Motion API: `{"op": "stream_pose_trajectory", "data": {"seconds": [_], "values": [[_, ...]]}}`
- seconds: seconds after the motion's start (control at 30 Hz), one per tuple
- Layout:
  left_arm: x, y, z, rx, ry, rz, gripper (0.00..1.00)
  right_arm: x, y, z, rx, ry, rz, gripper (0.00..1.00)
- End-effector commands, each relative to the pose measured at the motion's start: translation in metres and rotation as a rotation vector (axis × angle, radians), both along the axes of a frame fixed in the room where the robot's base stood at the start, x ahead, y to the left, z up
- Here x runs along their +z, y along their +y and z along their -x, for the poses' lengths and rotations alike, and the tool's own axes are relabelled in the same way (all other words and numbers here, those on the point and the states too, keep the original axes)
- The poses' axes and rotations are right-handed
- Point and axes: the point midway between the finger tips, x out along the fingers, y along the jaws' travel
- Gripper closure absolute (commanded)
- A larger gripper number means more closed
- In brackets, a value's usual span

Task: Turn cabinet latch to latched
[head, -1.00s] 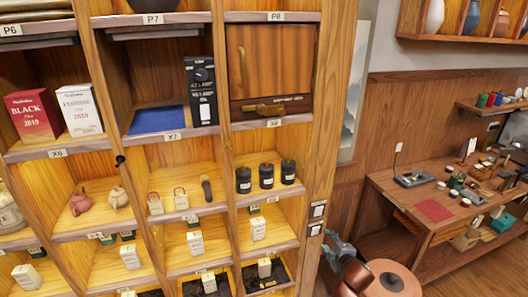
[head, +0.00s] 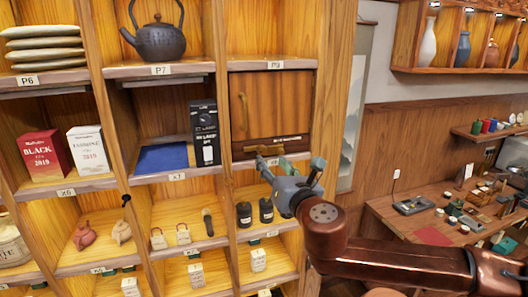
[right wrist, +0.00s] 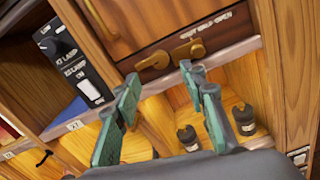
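The small wooden cabinet (head: 290,95) sits in the shelf bay under label P8, its door closed, with a brass upright handle (head: 245,112). The brass latch (right wrist: 165,59) is on the dark strip along the cabinet's bottom. Its lever lies along the strip, towards the left, beside a round pivot plate. In the head view the latch (head: 267,150) is partly hidden by my right gripper (head: 277,165). The right wrist view shows that gripper (right wrist: 160,103) open and empty, its green-padded fingers apart, just below and in front of the latch, not visibly touching it. My left gripper is out of view.
A black lamp box (head: 204,133) stands in the bay left of the cabinet. Black canisters (head: 244,214) stand on the shelf below. The shelf's front edge (right wrist: 190,72) runs just under the latch. A side table (head: 385,210) stands to the right.

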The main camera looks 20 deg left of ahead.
Motion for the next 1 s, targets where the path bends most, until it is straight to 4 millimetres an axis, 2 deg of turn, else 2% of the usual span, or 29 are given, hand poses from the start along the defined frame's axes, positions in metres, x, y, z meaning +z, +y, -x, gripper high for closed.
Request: {"op": "stream_pose_trajectory", "data": {"seconds": [0.5, 0.9, 1.0], "values": [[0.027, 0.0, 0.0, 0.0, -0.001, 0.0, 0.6, 0.004, 0.038, -0.056, -0.002, -0.005, 0.003, 0.61], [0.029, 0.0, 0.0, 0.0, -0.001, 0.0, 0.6, 0.002, 0.043, -0.063, 0.0, -0.004, 0.003, 0.61], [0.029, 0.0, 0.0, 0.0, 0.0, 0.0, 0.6, 0.002, 0.043, -0.063, 0.0, -0.004, 0.003, 0.68]]}}
